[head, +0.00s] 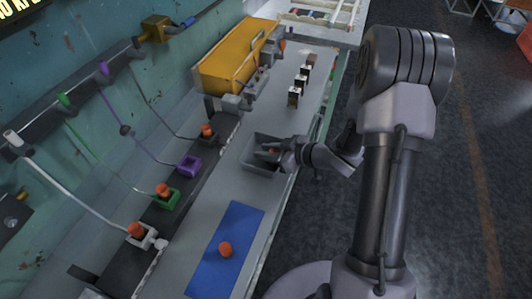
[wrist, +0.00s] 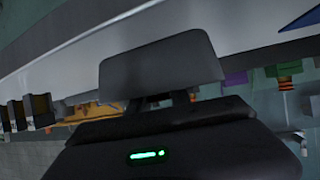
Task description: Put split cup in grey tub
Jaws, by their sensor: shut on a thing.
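My gripper (head: 268,152) is at the grey tub (head: 258,168) on the bench, with its fingers over or inside the tub's opening.
Another orange cup (head: 225,249) stands on a blue mat (head: 212,275). More orange cups sit at the white, green and dark stations along the wall; the purple holder (head: 190,164) looks empty. A yellow case (head: 238,55) and several small dark blocks (head: 293,97) are farther back.

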